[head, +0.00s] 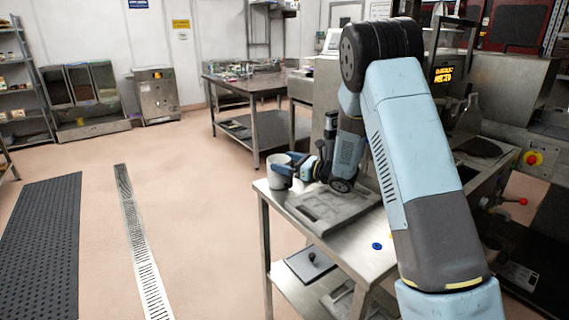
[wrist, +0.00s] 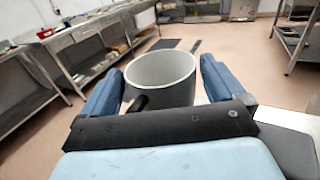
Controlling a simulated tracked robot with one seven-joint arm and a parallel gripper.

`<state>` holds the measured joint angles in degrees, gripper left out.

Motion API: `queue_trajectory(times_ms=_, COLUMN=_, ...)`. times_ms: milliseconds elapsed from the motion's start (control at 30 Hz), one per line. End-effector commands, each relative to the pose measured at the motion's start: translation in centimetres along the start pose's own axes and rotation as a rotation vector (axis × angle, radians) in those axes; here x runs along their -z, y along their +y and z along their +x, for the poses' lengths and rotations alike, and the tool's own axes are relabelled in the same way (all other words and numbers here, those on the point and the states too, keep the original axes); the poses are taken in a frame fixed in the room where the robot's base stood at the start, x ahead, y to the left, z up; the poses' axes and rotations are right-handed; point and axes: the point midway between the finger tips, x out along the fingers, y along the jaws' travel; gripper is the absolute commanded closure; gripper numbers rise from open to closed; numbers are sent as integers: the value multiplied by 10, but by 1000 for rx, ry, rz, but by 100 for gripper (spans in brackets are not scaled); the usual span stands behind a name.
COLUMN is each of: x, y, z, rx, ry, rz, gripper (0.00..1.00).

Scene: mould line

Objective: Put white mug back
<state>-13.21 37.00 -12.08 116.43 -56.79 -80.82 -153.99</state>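The white mug (head: 277,172) is upright at the far left corner of the small steel table (head: 300,232). I cannot tell whether its base touches the tabletop. My gripper (head: 292,170) reaches it from the right, with its blue fingers at the mug's sides. In the wrist view the mug (wrist: 163,80) sits between the two fingers of my gripper (wrist: 160,82), close against both. Its open top and pale inside show, and a dark handle points towards the camera. Its lower part is partly hidden by the gripper body.
A grey flat plate (head: 335,208) lies on the table under my arm, and a blue round piece (head: 377,246) lies near its front edge. A lower shelf holds a dark plate (head: 310,264). Open floor lies left, with a drain grate (head: 140,250) and black mat (head: 40,245).

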Motion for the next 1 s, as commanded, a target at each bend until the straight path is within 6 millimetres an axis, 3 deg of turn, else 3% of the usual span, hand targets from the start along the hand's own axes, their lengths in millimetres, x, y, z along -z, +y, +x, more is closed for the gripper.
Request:
queue_trajectory(times_ms=367, x=-1, y=0, z=-4, rx=0, ry=0, rz=0, gripper=0)
queue_trajectory(times_ms=1000, x=0, y=0, z=-107, rx=1, ry=1, rz=1, gripper=0)
